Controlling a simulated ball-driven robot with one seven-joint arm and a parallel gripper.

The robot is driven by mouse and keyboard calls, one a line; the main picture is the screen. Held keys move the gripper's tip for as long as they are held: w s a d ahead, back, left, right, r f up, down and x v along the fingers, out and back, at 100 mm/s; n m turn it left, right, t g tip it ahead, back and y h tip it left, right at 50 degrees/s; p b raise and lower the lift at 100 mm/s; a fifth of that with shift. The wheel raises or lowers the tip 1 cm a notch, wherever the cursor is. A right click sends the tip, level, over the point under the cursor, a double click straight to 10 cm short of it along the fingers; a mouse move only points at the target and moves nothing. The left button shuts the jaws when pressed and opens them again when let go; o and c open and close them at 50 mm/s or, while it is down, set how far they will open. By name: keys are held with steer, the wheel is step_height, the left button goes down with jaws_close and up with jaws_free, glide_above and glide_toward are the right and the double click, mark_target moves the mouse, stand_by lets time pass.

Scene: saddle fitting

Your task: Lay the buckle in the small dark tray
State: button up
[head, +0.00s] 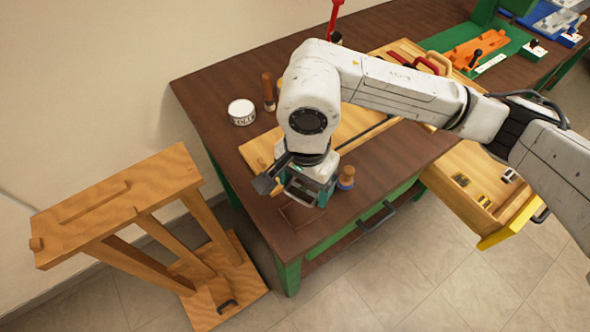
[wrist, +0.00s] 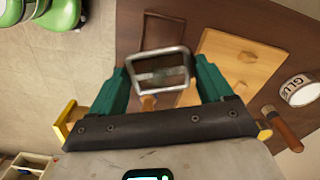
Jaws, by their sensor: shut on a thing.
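The buckle (wrist: 160,51) is a silver metal frame with a bar. In the wrist view it is held between the teal fingers of my gripper (wrist: 163,75), which are shut on it. In the head view my gripper (head: 303,192) hangs low over the near left corner of the brown table, and the buckle is hard to make out. The small dark tray (head: 297,217) lies on the tabletop just below and in front of my gripper, partly hidden by it. In the wrist view, the tray's rim (wrist: 164,20) shows beyond the buckle, which covers part of it.
A wooden-handled tool (head: 346,178) stands right of my gripper. A wooden board (head: 262,153), a glue tin (head: 241,112) and a wooden handle (head: 268,91) are behind. An open drawer (head: 480,190) with several metal pieces juts out at right. A wooden stand (head: 120,205) is at left.

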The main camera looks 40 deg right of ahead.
mark_target(303, 209)
steer(key=shift+f+b, duration=1.05)
steer(key=shift+f, duration=2.25)
steer(key=shift+f+b, duration=0.25)
steer(key=shift+b, duration=0.05)
steer(key=o, duration=1.1)
steer(key=shift+c, duration=0.2)
steer(key=shift+r, duration=0.1)
step_height(303, 209, up, 11)
steer(key=shift+f+b, duration=0.15)
steer(key=shift+b, duration=0.35)
